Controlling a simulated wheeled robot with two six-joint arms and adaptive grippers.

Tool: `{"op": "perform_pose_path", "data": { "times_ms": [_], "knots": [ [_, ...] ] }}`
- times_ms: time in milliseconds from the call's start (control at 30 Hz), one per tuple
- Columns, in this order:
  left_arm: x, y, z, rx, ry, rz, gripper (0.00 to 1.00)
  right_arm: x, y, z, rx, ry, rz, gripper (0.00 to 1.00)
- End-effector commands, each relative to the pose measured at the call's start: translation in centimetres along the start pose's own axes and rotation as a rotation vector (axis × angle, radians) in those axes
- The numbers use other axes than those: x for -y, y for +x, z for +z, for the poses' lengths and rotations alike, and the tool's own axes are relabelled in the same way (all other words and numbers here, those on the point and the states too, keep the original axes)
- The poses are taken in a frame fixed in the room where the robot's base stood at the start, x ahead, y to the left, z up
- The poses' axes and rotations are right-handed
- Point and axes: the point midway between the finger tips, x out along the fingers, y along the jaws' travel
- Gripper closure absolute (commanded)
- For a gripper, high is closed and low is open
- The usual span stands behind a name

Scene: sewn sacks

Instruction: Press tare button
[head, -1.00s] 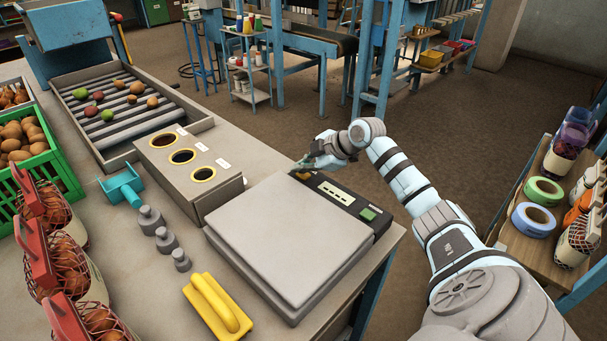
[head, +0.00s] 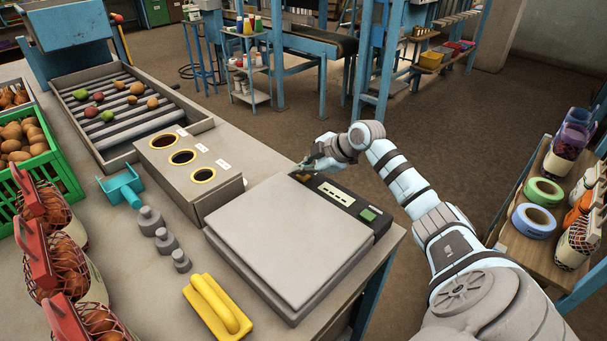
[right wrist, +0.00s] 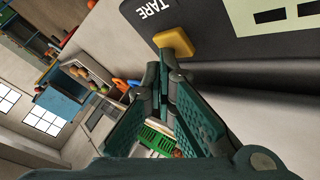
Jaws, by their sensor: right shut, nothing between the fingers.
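The scale has a grey platform (head: 290,235) and a dark control panel (head: 345,196) along its far right edge. In the right wrist view the yellow tare button (right wrist: 174,42) sits on the dark panel beside the word TARE. My right gripper (head: 303,170) is over the far left end of the panel and mostly covers the button in the head view. In the wrist view the closed, empty fingertips (right wrist: 163,72) are right at the button's near edge; I cannot tell whether they touch it. My left gripper is not in view.
A green button (head: 370,214) is at the panel's other end. A box with three round holes (head: 190,175), grey weights (head: 166,241) and a yellow-handled block (head: 218,306) stand left of the scale. Sacks and a green crate (head: 62,172) line the left side.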

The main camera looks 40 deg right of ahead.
Motion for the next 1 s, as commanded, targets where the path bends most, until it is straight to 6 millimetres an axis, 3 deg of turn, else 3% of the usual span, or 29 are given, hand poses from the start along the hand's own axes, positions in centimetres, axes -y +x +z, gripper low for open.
{"op": "perform_pose_path", "data": {
  "times_ms": [200,633,1000],
  "knots": [
    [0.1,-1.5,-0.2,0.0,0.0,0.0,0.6,-0.8,-1.1,-0.8,0.0,0.0,0.0,1.0],
    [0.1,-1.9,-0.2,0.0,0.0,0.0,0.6,-1.0,-1.3,-0.9,0.0,0.0,0.0,1.0],
    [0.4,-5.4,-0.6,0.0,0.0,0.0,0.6,-2.9,-4.0,-2.9,0.0,0.0,0.0,1.0]
  ]
}}
